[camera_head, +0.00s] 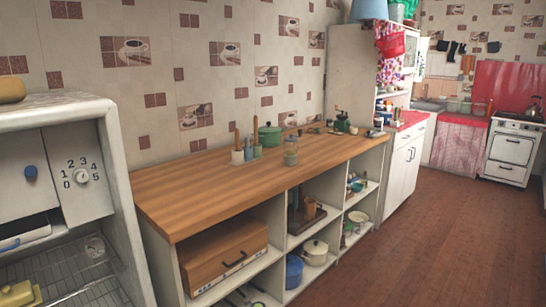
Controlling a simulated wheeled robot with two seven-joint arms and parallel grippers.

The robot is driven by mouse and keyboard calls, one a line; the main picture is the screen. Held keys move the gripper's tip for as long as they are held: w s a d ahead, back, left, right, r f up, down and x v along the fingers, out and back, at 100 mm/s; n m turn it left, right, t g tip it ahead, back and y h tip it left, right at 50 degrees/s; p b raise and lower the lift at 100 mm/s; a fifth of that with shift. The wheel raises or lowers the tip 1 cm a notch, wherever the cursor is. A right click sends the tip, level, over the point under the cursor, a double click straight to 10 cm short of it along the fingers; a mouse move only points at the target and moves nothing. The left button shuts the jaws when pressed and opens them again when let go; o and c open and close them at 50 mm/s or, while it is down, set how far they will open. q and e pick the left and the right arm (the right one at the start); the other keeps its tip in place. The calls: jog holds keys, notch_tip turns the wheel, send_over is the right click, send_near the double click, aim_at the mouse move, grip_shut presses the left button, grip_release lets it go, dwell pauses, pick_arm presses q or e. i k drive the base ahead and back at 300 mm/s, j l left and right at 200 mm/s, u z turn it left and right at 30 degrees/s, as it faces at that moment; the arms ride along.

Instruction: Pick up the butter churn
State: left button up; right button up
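I cannot tell for certain which thing is the butter churn. A small lidded glass jar (291,151) stands upright on the wooden counter (215,192), near its middle. A dark upright device with a brown base (309,216) stands in the upper middle shelf compartment below the counter. A green hand-cranked item (342,122) stands at the counter's far end. Neither of my grippers shows in the head view.
A white appliance (118,165) with a numbered dial stands close at the left. A green pot (270,134) sits at the counter's back. A wooden bread box (222,256) and a blue pot (294,271) fill lower shelves. The red-brown floor (420,240) is clear at right.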

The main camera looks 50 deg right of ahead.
aim_at(291, 145)
jog(key=z, duration=1.6)
jog(key=i+l+z, duration=0.1)
jog(key=i+z, duration=0.25)
jog(key=i, duration=0.5)
jog(key=i+j+z, duration=0.15)
jog(key=i+z, duration=0.25)
jog(key=i, duration=0.4)
